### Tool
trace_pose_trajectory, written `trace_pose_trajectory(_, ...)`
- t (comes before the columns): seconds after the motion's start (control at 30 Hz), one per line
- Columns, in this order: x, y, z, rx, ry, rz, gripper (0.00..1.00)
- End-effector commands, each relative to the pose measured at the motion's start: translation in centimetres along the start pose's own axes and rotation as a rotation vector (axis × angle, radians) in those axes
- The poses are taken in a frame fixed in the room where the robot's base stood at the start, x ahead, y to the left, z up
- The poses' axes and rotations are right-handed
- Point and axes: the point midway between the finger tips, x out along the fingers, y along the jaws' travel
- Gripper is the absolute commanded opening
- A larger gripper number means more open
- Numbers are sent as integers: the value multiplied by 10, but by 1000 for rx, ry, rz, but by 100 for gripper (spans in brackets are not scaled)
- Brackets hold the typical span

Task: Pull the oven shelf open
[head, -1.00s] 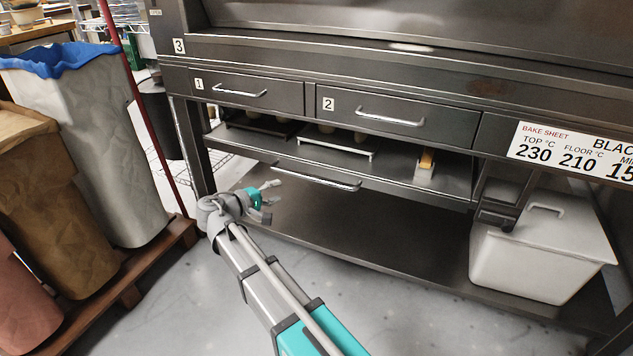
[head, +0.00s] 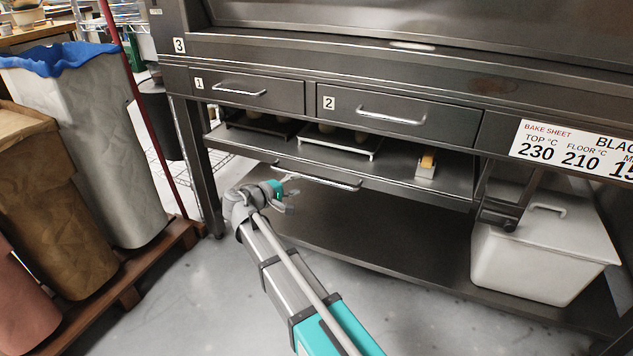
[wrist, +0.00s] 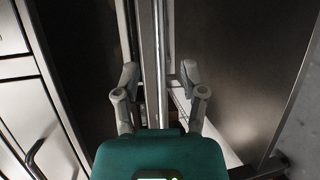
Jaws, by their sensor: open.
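The oven shelf (head: 400,178) is a steel slide-out tray below drawers 1 and 2. Its bar handle (head: 335,184) runs along the front edge. My gripper (head: 289,199) is at the left part of this handle in the head view, with its fingers open. In the wrist view the shelf's front edge and handle (wrist: 163,45) run upright through the picture, between the two spread fingers (wrist: 160,80). I cannot tell whether either finger touches the bar. The teal gripper body hides the lower middle of the wrist view.
Dark and white racks (head: 338,147) and a small yellow-topped block (head: 426,163) are on the shelf. A white lidded bin (head: 540,255) stands at lower right. Tall bins (head: 95,150) stand on a wooden pallet at left. The floor in front is clear.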

Motion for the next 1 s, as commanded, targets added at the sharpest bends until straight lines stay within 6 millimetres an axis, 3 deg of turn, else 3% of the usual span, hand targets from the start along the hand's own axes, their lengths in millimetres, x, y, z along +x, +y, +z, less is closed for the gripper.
trace_pose_trajectory(0.2,35,-1,0,1,-2,0,54)
trace_pose_trajectory(0.4,58,-1,0,0,-1,0,54)
trace_pose_trajectory(0.93,70,0,1,0,-1,0,54)
trace_pose_trajectory(1.0,70,0,1,0,-1,0,43)
